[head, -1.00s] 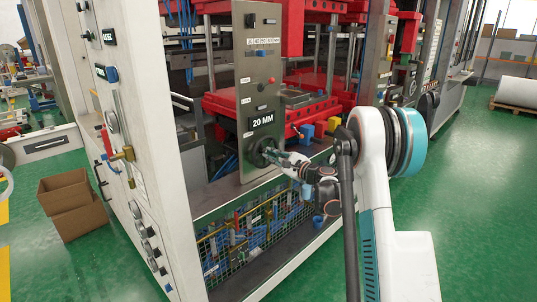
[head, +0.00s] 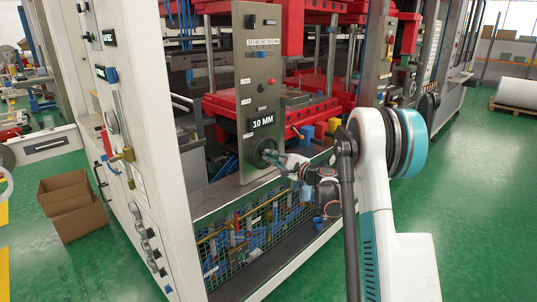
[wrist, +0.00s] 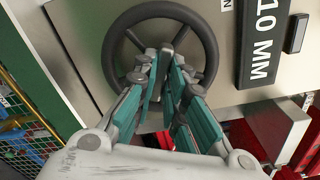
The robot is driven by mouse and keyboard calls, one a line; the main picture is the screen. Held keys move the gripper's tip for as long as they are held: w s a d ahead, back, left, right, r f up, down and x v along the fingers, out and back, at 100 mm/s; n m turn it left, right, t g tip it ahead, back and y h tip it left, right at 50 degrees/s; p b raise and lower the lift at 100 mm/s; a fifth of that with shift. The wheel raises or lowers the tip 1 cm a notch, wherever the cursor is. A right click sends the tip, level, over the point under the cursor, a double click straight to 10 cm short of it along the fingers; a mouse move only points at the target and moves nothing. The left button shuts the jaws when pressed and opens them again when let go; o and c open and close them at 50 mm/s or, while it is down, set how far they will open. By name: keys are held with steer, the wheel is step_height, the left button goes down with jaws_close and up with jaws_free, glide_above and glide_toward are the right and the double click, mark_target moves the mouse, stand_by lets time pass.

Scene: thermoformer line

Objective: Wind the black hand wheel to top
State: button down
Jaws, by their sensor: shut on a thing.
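The black hand wheel (head: 259,151) is on the upright grey panel (head: 247,90), below a black sign reading 10 MM (head: 262,122). In the wrist view the wheel's rim (wrist: 160,13) and spokes face me. My gripper (head: 270,156) reaches it from the right in the head view. In the wrist view its teal-and-grey fingers (wrist: 168,58) are closed on the wheel, in front of its middle and lower part. The fingers hide the exact contact and the lower rim. The sign also shows in the wrist view (wrist: 262,40).
Red platens (head: 225,104) stand behind the panel. A mesh guard (head: 250,235) covers the space below. A white cabinet (head: 135,130) stands left, with cardboard boxes (head: 72,205) beside it. Green floor is open to the right.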

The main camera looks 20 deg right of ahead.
steer(key=shift+n, duration=1.1)
steer(key=n, duration=0.2)
steer(key=shift+n, duration=0.3)
steer(key=c, duration=1.6)
jaws_free()
steer(key=shift+o, duration=0.2)
